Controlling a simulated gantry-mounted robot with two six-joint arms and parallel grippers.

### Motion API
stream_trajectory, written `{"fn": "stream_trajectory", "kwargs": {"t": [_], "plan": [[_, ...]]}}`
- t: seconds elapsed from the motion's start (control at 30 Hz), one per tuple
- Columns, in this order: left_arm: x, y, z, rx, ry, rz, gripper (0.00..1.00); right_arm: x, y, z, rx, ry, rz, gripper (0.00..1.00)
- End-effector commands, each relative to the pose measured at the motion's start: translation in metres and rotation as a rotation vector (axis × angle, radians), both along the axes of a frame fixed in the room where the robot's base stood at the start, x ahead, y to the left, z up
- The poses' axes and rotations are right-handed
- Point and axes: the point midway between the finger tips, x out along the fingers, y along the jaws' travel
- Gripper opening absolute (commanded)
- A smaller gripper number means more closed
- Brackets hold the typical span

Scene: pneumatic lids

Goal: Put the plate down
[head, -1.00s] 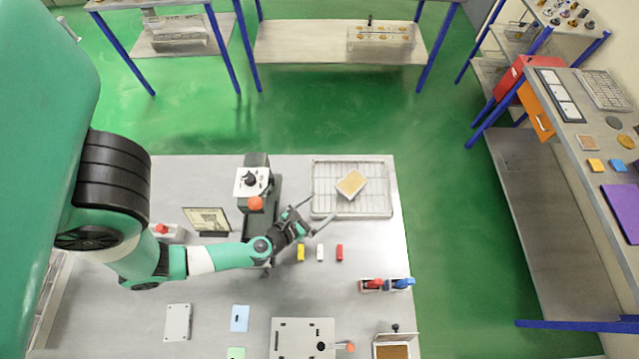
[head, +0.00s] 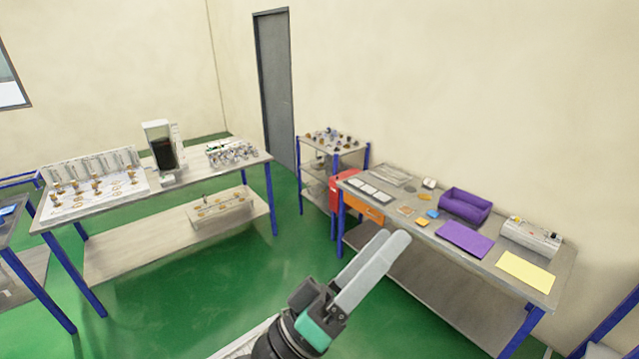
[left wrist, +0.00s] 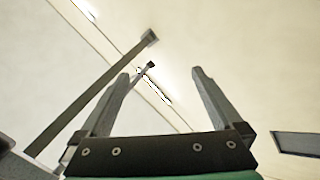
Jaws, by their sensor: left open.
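My left gripper (head: 388,247) is raised at the lower middle of the head view, its grey fingers pointing up and right. In the left wrist view my left gripper (left wrist: 161,75) is open, with nothing between its two fingers; behind them are only the ceiling and walls. No plate that I can pick out as the task's shows in either current view. My right gripper is not in view.
A side bench (head: 405,235) at the right holds a purple bin (head: 465,206), a purple sheet (head: 464,240) and a yellow sheet (head: 526,271). A long workbench (head: 205,172) stands at the left. Green floor (head: 300,245) lies open between them.

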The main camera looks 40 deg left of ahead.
Motion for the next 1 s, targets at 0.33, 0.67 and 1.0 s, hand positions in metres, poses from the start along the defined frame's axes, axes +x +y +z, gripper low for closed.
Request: {"fn": "stream_trajectory", "kwargs": {"t": [0.33,0.67,1.0], "plan": [[-0.076,0.026,0.18,0.648,-0.309,0.799,1.0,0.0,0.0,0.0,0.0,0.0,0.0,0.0],[-0.076,0.027,0.189,0.655,-0.306,0.81,1.0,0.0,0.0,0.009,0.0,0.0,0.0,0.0],[-0.076,0.027,0.285,0.655,-0.306,0.808,1.0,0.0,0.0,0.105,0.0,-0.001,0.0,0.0]]}}
